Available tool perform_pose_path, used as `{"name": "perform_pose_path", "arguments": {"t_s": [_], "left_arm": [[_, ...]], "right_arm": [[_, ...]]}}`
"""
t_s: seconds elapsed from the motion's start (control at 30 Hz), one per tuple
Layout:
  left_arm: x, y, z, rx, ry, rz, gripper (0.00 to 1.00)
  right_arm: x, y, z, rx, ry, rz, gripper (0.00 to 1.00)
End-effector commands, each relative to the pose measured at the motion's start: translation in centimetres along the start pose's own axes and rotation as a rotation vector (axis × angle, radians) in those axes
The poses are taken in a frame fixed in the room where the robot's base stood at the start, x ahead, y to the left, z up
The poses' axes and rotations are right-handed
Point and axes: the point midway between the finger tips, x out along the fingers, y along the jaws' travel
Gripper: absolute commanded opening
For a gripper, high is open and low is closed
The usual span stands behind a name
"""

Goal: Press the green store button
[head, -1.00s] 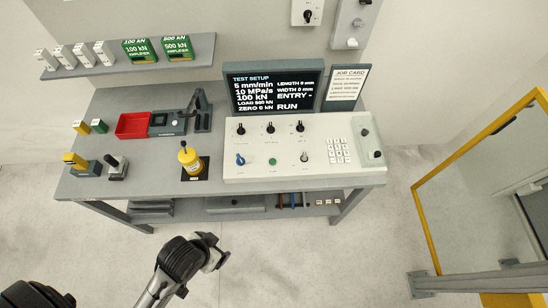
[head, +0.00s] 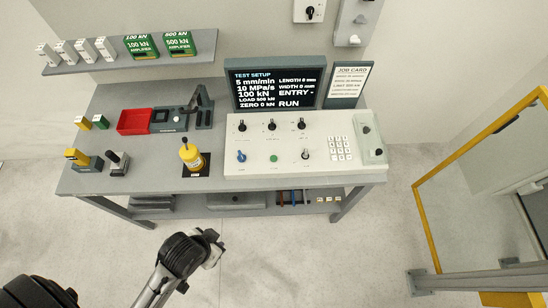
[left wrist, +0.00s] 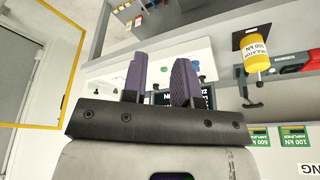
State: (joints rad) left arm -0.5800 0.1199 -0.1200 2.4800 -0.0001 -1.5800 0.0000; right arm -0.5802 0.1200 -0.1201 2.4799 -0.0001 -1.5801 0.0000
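The green store button (head: 273,158) is a small round button on the front row of the white sloped console (head: 235,140), between a blue knob (head: 241,156) and a black-topped knob (head: 306,154). Nothing covers the button in the head view. My left gripper (head: 213,248) is in front of the bench, below and apart from the console. In the left wrist view its two purple fingers (left wrist: 162,62) are spread with an empty gap. The console (left wrist: 205,53) appears upside down beyond them, partly hidden by the fingers. My right gripper is not in view.
A dark screen (head: 277,84) and a job card (head: 347,83) stand behind the console. A yellow cylinder (head: 191,158) stands left of it, with a red tray (head: 134,121) farther left. A yellow-framed panel (head: 420,220) stands at right. The floor before the bench is clear.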

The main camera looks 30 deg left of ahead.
Motion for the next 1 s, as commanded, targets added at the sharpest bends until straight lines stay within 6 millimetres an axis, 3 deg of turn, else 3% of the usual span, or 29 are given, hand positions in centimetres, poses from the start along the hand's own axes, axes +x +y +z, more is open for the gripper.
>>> {"name": "perform_pose_path", "arguments": {"t_s": [0.27,1.0], "left_arm": [[0.0,0.0,0.0,0.0,0.0,0.0,0.0],[0.0,0.0,0.0,0.0,0.0,0.0,0.0]], "right_arm": [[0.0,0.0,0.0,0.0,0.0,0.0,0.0],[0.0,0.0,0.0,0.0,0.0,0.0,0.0]]}}
